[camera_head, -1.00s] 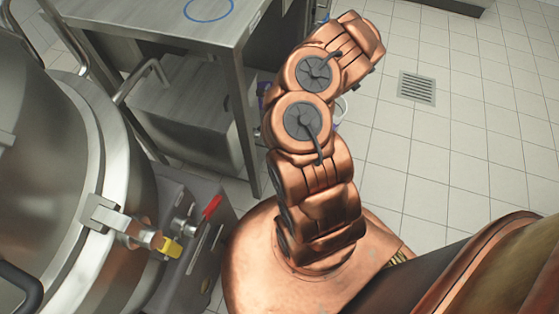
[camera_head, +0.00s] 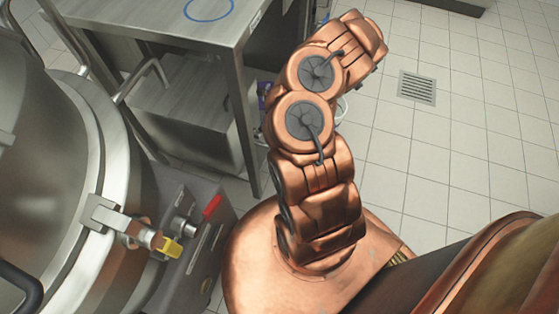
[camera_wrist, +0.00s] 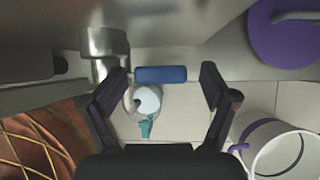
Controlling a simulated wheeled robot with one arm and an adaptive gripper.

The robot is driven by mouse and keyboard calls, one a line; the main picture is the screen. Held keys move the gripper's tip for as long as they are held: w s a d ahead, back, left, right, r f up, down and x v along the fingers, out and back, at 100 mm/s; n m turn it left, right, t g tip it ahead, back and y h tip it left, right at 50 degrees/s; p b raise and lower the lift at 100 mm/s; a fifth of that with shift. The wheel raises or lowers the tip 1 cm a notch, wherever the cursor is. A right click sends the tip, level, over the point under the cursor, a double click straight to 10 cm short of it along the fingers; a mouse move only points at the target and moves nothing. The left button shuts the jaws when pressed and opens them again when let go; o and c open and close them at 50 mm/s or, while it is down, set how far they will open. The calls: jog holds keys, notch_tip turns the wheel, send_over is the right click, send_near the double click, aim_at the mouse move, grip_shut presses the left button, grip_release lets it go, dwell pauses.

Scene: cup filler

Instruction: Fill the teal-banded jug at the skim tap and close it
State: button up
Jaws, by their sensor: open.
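My gripper (camera_wrist: 163,76) is open, its two black fingers apart on either side of a blue bar (camera_wrist: 160,74) that looks like a tap lever. I cannot tell whether they touch it. A metal tap body (camera_wrist: 104,42) is at upper left in the wrist view. Below the bar is a small round white shape (camera_wrist: 148,98) with a teal tab (camera_wrist: 146,128), apparently the teal-banded jug from above; its band and fill level are unclear. In the head view my copper arm hides my gripper and most of what lies behind it.
In the head view, a steel kettle (camera_head: 75,130) with yellow (camera_head: 170,247) and red (camera_head: 212,207) handles is left. A steel table (camera_head: 150,22) stands behind.

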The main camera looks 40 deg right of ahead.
jog(key=v, duration=1.1)
jog(key=shift+d+r, duration=0.2)
jog(key=shift+r, duration=0.05)
jog(key=shift+s, duration=0.15)
